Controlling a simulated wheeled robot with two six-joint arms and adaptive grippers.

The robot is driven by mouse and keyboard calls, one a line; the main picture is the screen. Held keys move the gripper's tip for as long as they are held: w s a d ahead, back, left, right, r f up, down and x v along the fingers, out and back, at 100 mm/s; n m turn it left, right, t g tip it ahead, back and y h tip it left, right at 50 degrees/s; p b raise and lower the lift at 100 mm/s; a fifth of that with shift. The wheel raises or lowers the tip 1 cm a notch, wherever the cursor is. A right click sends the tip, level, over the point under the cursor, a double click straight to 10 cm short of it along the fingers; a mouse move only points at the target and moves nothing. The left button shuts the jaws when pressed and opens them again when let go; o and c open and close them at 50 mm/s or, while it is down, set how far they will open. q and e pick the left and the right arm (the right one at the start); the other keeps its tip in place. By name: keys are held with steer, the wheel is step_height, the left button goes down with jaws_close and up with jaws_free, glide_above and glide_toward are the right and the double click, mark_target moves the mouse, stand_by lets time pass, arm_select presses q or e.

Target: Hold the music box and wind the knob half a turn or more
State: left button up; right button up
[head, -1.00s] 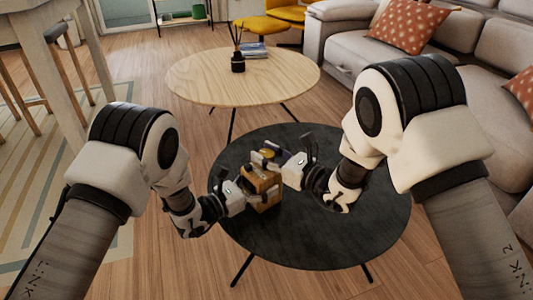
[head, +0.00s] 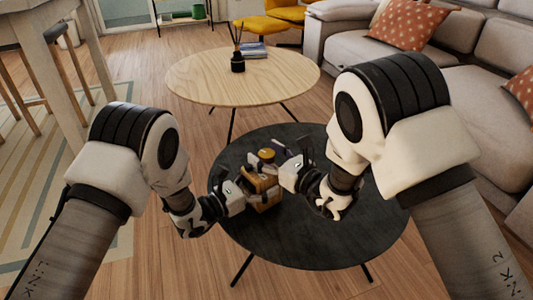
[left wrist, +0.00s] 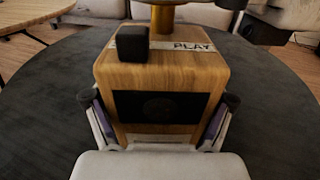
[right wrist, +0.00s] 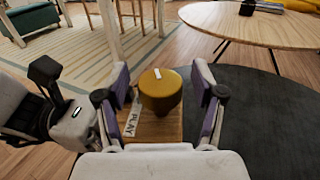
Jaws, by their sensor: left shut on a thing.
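The wooden music box (head: 265,184) stands on the dark round table. Its top bears a strip reading PLAY (left wrist: 192,45) and a black block (left wrist: 133,44). My left gripper (left wrist: 160,108) is shut on the box, one finger on each side. The yellow-brown knob (right wrist: 160,92) rises from the box top, with a white mark on it; its shaft shows in the left wrist view (left wrist: 162,16). My right gripper (right wrist: 161,88) is open, its purple-padded fingers on either side of the knob with a gap at each side.
The dark round table (head: 345,225) is otherwise clear. A light wooden table (head: 200,82) with a reed diffuser (head: 238,62) and books (head: 253,50) stands behind it. A grey sofa (head: 480,100) is at the right.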

steer(key=v, duration=1.2)
steer(key=w+a+r+n+g+y, duration=0.3)
steer(key=n+g+y, duration=0.25)
steer(key=g, duration=0.25)
steer(key=w+d+f+n+g, duration=0.2)
steer(key=w+d+f, duration=0.2)
steer(key=d, duration=0.2)
steer(key=a, duration=0.3)
steer(key=w+a, duration=0.1)
steer(key=a, duration=0.7)
steer(key=shift+w+r, duration=0.1)
steer(key=shift+w, duration=0.25)
